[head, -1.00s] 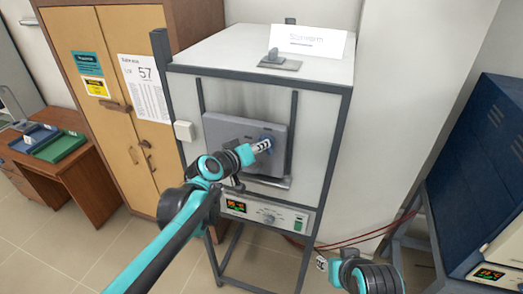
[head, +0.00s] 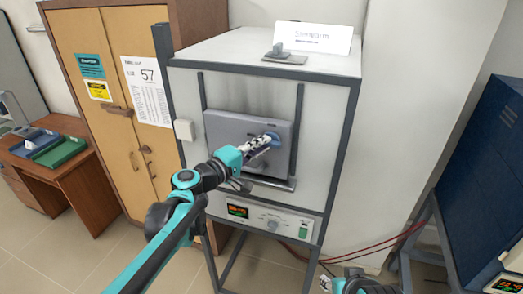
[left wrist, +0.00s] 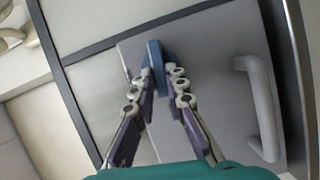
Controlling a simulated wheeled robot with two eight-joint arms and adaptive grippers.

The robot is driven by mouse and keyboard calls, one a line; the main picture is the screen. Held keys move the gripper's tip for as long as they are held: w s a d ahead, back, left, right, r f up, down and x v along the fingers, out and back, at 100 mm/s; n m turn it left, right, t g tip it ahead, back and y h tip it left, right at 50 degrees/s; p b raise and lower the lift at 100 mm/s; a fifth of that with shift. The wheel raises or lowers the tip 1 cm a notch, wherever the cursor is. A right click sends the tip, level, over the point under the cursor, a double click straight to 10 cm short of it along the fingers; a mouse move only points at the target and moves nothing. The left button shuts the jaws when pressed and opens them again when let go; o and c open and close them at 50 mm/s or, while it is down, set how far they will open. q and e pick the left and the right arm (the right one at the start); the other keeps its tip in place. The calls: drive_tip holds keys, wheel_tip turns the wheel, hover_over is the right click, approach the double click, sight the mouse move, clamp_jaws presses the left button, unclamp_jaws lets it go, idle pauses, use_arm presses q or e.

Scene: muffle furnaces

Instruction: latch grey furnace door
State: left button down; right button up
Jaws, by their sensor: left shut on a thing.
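The grey furnace door (head: 228,132) sits against the front of the white furnace (head: 317,98); I cannot tell whether it is latched. A small blue latch piece (left wrist: 155,56) stands out from the door in the left wrist view. My left gripper (head: 272,138) is at the right part of the door, its fingers shut on this blue piece, which they partly hide in the head view. A pale bar handle (left wrist: 262,108) is on the door to the right of the fingers. My right gripper (head: 326,284) is low at the bottom edge, away from the furnace, its fingers unclear.
A dark blue unit (head: 490,170) stands at the right, with red cables on the floor between.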

use_arm(q)
drive_tip(key=shift+f+n+h+b, duration=0.15)
drive_tip(key=shift+n+h+b, duration=0.2)
drive_tip(key=shift+n, duration=0.15)
idle(0.3)
drive_tip(key=c, duration=1.5)
unclamp_jaws()
drive_tip(key=shift+c, duration=0.2)
drive_tip(key=v, duration=1.2)
drive_tip(key=shift+d+f, duration=0.1)
